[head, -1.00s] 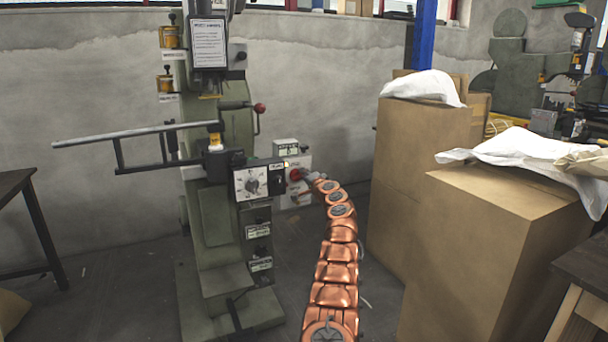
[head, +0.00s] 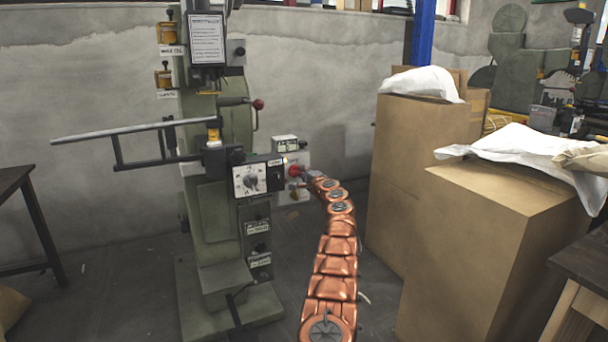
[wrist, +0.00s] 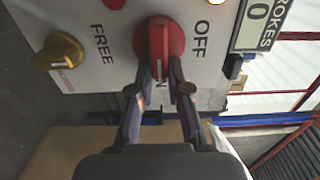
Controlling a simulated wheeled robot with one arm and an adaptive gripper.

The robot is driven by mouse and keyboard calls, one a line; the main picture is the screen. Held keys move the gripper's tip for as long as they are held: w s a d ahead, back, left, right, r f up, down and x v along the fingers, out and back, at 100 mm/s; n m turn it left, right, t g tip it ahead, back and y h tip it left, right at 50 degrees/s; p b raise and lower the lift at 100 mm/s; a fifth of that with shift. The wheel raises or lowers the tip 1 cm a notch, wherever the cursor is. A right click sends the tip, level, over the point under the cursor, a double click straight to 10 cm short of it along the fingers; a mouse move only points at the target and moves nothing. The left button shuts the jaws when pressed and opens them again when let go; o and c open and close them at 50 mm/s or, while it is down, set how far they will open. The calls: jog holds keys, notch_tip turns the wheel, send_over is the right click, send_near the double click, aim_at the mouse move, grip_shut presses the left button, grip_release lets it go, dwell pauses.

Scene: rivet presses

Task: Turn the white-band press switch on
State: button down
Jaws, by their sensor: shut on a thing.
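The press (head: 220,215) is a tall green machine left of centre in the head view. Its switch panel (head: 304,160) is a pale box on the right side, with a red knob (head: 294,171). In the wrist view the red knob (wrist: 158,42) fills the top centre, its ridge roughly vertical in the picture. "OFF" is printed to its right; a partly hidden label ending in "N" shows below it, between my fingers. My gripper (wrist: 158,74) is shut on the knob's lower end, a finger on each side. In the head view my gripper (head: 307,174) is small beside the panel.
A yellow knob (wrist: 58,52) sits beside "FREE", left of the red knob. Large cardboard boxes (head: 425,175) (head: 500,250) stand right of my arm. A dark table (head: 25,185) stands far left.

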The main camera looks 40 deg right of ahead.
jog(key=c, duration=1.1)
grip_release()
jog(key=shift+s+a, duration=0.15)
jog(key=shift+s, duration=0.15)
jog(key=shift+v, duration=3.45)
